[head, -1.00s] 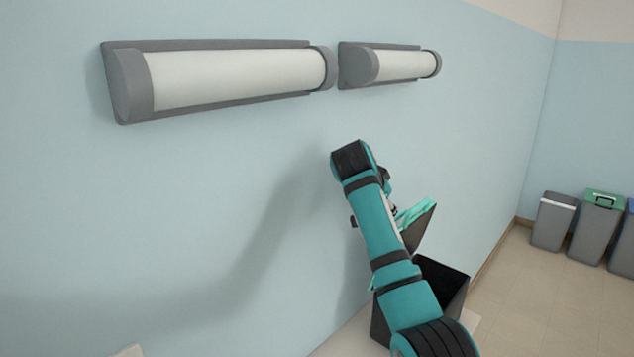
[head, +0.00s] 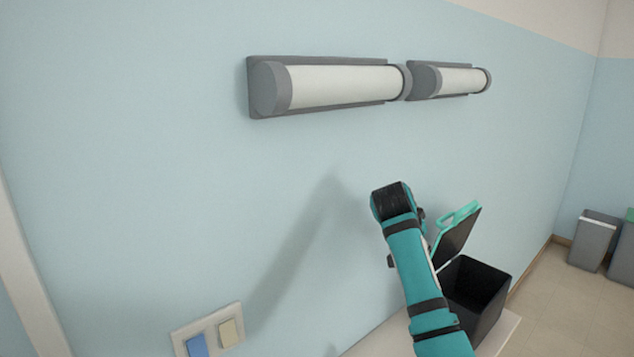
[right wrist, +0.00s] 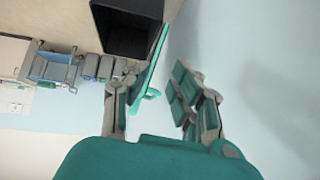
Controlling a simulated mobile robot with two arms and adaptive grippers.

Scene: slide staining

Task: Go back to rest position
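My right arm, teal with black bands, shows in the head view in front of a black box (head: 485,297) with a raised black and teal lid (head: 458,236). The arm hides most of its gripper there. In the right wrist view my right gripper (right wrist: 153,98) is open, its two fingers well apart. The lid (right wrist: 157,62) shows nearly edge-on between them, closer to the left finger; I cannot tell whether it touches. The black box (right wrist: 127,30) lies beyond at the top. My left gripper is not in view.
Two wall lamps (head: 340,84) (head: 456,81) hang on the pale blue wall. A switch panel (head: 207,332) with blue and beige parts is at the lower left. Grey bins (head: 594,240) stand on the floor at right. The box stands on a pale surface (head: 502,328) beside the wall.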

